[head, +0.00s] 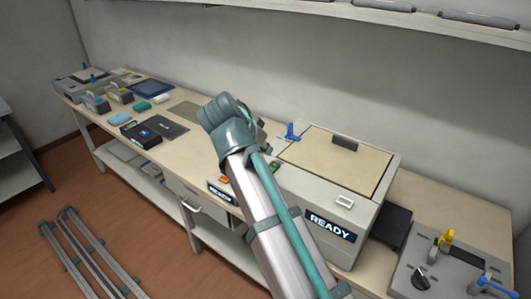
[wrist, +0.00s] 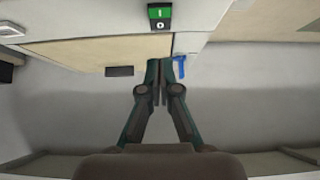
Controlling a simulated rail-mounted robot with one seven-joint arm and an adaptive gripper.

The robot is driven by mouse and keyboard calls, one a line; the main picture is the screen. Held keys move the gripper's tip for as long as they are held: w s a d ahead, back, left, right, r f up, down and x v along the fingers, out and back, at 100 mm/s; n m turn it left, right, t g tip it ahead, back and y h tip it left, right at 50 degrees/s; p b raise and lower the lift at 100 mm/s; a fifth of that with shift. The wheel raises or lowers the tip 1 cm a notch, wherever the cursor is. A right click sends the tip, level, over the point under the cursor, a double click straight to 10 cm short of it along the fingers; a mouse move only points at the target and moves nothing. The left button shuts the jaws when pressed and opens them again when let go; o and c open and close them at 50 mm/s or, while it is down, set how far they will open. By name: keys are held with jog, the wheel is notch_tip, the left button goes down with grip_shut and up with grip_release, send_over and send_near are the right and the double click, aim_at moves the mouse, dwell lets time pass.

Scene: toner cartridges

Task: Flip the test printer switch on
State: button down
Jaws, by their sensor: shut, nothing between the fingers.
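The test printer (head: 376,215) is a large grey box with a tan lid and a READY sign on its front. In the wrist view a rocker switch (wrist: 160,17) shows a green half marked I and a dark half marked O, at the top of the picture. I cannot tell which half is pressed in.
A tan lid (head: 338,157) with a dark handle (wrist: 119,71) covers the printer top. A rack (head: 455,262) with coloured levers stands at the right. Cartridges and trays (head: 118,93) fill the bench's far left. A shelf (head: 400,20) runs above.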

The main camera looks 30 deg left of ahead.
jog(key=s+f+b+v, duration=0.1)
jog(key=v, duration=0.7)
jog(key=shift+s+b, duration=0.3)
jog(key=shift+s, duration=0.25)
